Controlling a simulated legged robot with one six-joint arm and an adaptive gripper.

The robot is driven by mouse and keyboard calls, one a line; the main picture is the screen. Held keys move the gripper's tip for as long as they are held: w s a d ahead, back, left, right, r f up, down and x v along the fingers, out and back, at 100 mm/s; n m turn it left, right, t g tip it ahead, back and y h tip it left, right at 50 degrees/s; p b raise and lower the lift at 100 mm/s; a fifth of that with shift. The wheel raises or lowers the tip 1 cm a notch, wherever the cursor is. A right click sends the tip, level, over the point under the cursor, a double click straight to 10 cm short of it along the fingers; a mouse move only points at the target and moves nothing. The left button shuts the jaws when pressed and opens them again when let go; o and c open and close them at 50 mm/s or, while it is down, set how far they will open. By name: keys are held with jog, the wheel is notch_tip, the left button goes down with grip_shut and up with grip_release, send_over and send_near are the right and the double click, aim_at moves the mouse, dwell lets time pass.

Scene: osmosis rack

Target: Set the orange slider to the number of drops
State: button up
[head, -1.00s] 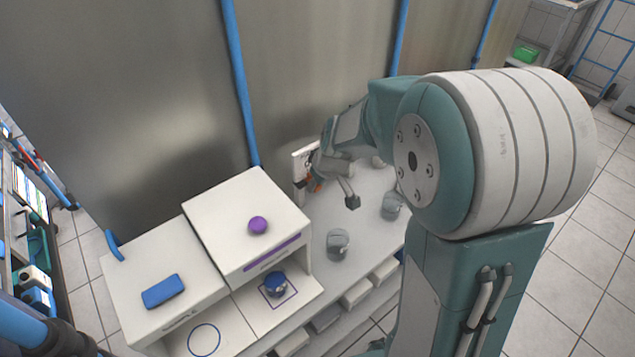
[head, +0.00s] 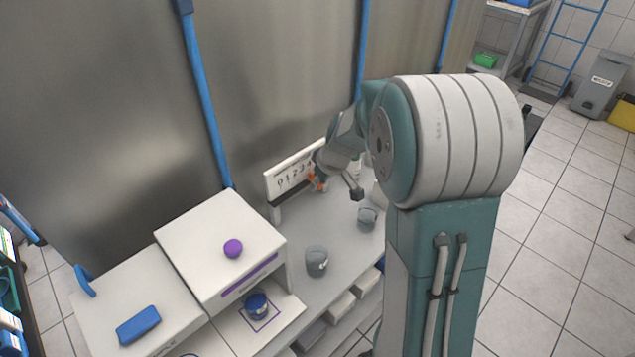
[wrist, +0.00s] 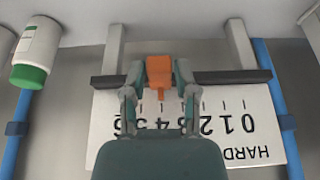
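The orange slider (wrist: 159,71) sits on a dark rail (wrist: 225,77) in the wrist view. Its pointer is at about the 4 on the white number scale (wrist: 262,120), which shows upside down there. My gripper (wrist: 160,68) has one finger on each side of the slider, close against it, and looks shut on it. In the head view, the scale (head: 285,180) shows 0 to about 3 left of my gripper (head: 317,180), with a bit of orange at the fingers. My arm and gripper hide the rest of the scale.
Two grey cups (head: 317,261) (head: 367,217) stand on the bench in front of the scale. A white box with a purple knob (head: 233,248), a blue-and-white jar (head: 257,305) and a blue block (head: 138,325) are at left. A green-capped white bottle (wrist: 36,52) shows in the wrist view.

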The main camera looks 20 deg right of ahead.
jog(key=shift+o, duration=0.3)
jog(key=shift+r, duration=0.15)
jog(key=shift+s+r, duration=0.1)
jog(key=shift+r, duration=0.25)
jog(key=v, duration=1.1)
jog(key=shift+s+f, duration=0.1)
